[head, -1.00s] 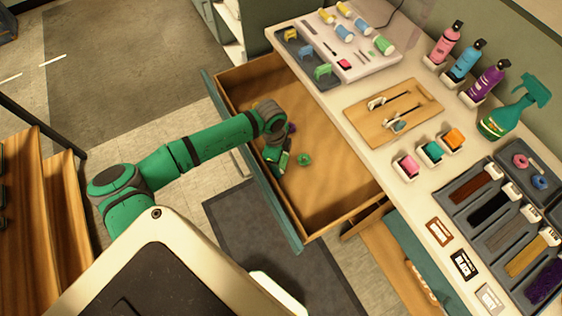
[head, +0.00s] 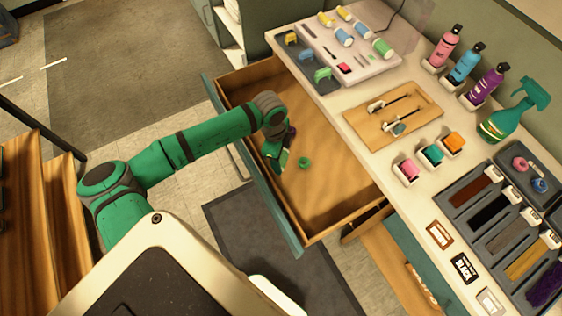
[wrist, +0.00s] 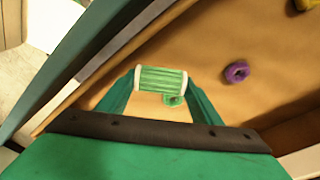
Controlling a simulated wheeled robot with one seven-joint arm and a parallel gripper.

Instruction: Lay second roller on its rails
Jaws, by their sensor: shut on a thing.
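My gripper (wrist: 160,88) is shut on a green ribbed roller with pale end caps (wrist: 163,79), held crosswise between the fingertips in the wrist view. In the head view my gripper (head: 279,164) is low over the open wooden drawer (head: 335,195); the roller is too small to make out clearly there. On the counter, a pale tray (head: 372,68) carries several yellow, blue and green rollers. I cannot tell which part of it is the rails.
A green ring (head: 304,162) and a purple ring (wrist: 237,72) lie in the drawer. A grey tray (head: 306,62) with coloured clips is beside the pale tray. A wooden board (head: 415,105), bottles and a green spray bottle (head: 508,120) stand on the counter. The drawer front is mostly clear.

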